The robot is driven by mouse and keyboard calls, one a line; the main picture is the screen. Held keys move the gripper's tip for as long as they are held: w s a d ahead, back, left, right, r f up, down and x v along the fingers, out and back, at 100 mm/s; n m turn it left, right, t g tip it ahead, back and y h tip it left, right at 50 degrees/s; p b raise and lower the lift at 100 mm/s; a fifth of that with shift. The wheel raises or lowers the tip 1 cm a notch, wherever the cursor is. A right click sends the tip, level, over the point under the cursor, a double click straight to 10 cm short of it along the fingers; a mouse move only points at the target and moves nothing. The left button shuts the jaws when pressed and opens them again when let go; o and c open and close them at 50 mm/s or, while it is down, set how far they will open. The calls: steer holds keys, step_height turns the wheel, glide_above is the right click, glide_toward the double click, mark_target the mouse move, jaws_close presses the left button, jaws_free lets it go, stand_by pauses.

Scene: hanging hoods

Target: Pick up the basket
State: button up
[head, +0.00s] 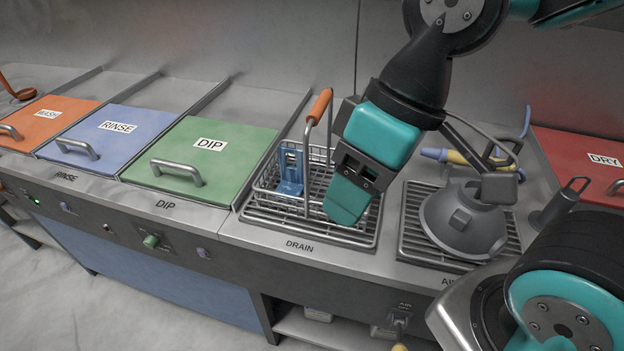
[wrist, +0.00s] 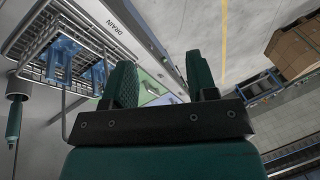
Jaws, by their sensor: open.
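The wire basket (head: 265,187) stands on the drain rack, with a tall metal handle that ends in an orange grip (head: 319,106). A blue holder (head: 289,172) sits inside it. My gripper (head: 348,200) points down at the basket's right side and hides part of it. The gripper is in front of the basket in the picture; I cannot tell whether they touch. In the wrist view, the two fingers (wrist: 158,82) are apart with nothing seen between them. The basket's wires (wrist: 40,45) and blue parts (wrist: 62,58) are to their left.
The drain rack (head: 345,237) lies under the basket. Green DIP (head: 205,160), blue RINSE (head: 115,130) and orange WASH (head: 45,120) lids are shut on the left. A grey hood (head: 463,222) stands on the rack to the right. A red DRY lid (head: 585,165) is beyond it.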

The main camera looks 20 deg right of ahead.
steer(key=w+d+r+m+t+y+p, duration=0.15)
steer(key=w+d+r+m+p, duration=0.25)
steer(key=w+r+m+p, duration=0.45)
steer(key=m+t+p, duration=0.3)
steer(key=m+p, duration=0.1)
steer(key=m, duration=0.2)
glide_toward(324, 102)
steer(key=x, duration=0.2)
steer(key=p+x, duration=0.1)
steer(key=x, duration=0.2)
steer(key=w+d+p+x, duration=0.1)
steer(key=x, duration=0.1)
steer(key=shift+a+f, duration=0.15)
steer(key=a+f+p, duration=0.1)
steer(key=f, duration=0.1)
steer(key=a+f+p, duration=0.2)
steer(key=shift+w+a, duration=0.1)
steer(key=shift+w, duration=0.3)
steer(key=shift+w+a+f, duration=0.1)
steer(key=shift+w+f, duration=0.05)
steer(key=shift+f, duration=0.2)
steer(key=shift+c, duration=0.2)
steer(key=shift+r, duration=0.1)
jaws_close()
